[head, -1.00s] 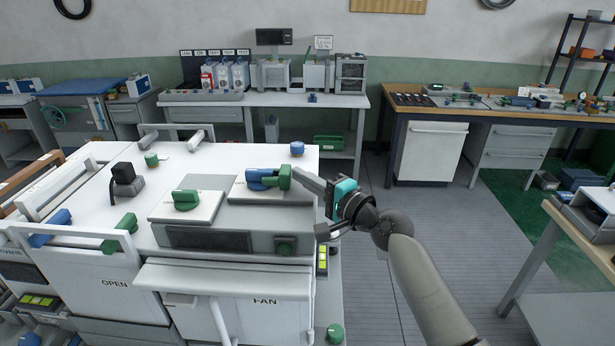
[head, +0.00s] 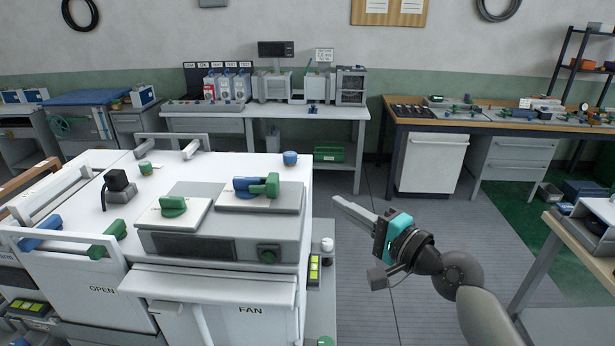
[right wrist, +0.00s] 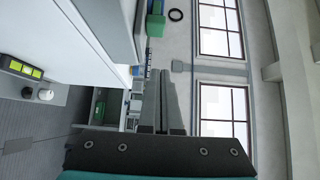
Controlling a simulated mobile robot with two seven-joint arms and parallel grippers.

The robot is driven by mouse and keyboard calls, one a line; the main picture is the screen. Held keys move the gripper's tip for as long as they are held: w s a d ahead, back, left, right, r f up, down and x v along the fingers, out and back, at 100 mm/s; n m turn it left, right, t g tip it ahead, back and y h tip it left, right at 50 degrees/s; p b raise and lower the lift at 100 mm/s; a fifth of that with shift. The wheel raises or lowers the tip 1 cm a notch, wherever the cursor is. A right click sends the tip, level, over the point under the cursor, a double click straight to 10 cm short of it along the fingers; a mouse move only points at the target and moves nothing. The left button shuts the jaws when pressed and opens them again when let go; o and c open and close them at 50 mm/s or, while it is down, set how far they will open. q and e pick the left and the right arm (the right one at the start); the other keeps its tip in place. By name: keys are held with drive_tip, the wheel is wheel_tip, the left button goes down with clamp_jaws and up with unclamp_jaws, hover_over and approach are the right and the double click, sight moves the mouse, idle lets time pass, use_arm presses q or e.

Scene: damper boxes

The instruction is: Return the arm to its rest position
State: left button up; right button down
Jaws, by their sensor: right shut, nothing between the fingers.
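My right gripper (head: 342,203) is shut and empty, held in the air to the right of the white damper cabinet (head: 235,310), apart from it. Its shut fingers also show in the right wrist view (right wrist: 160,100). On the cabinet top, a blue and green handle (head: 256,186) sits on the right plate, and a green knob (head: 173,206) sits on the left plate. The right arm comes in from the lower right. My left gripper is not in view.
A white bench (head: 270,113) with bottles and devices stands against the back wall. A wooden-topped workbench (head: 450,116) stands at the back right, and another table edge (head: 545,262) is at the right. The grey floor (head: 425,218) between them is clear.

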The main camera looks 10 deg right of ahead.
drive_tip(key=s+a+f+n+g+h, duration=0.25)
drive_tip(key=s+f+n+g, duration=0.2)
drive_tip(key=s+f, duration=0.3)
drive_tip(key=s+a+f+n+g+h, duration=0.1)
drive_tip(key=s+a+f+n+g, duration=0.3)
drive_tip(key=s+f, duration=0.4)
drive_tip(key=s+d+f+n+g+h, duration=0.2)
drive_tip(key=s+d+f+n+h, duration=0.1)
drive_tip(key=s, duration=0.4)
drive_tip(key=s+d+f+n+g+h, duration=0.2)
drive_tip(key=s+f+n, duration=0.15)
drive_tip(key=s, duration=0.35)
wheel_tip(320, 180, down, 28)
drive_tip(key=b, duration=0.7)
use_arm(q)
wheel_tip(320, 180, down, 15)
drive_tip(key=b, duration=0.7)
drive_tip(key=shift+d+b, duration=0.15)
drive_tip(key=shift+b, duration=0.25)
use_arm(e)
drive_tip(key=s+d+f+g, duration=0.1)
drive_tip(key=s+f, duration=0.7)
drive_tip(key=f, duration=0.3)
drive_tip(key=s+d+f+g, duration=0.1)
drive_tip(key=s+d+f, duration=0.1)
drive_tip(key=s+f, duration=0.6)
wheel_tip(320, 180, down, 4)
drive_tip(key=shift+s+r, duration=0.1)
drive_tip(key=shift+s, duration=0.25)
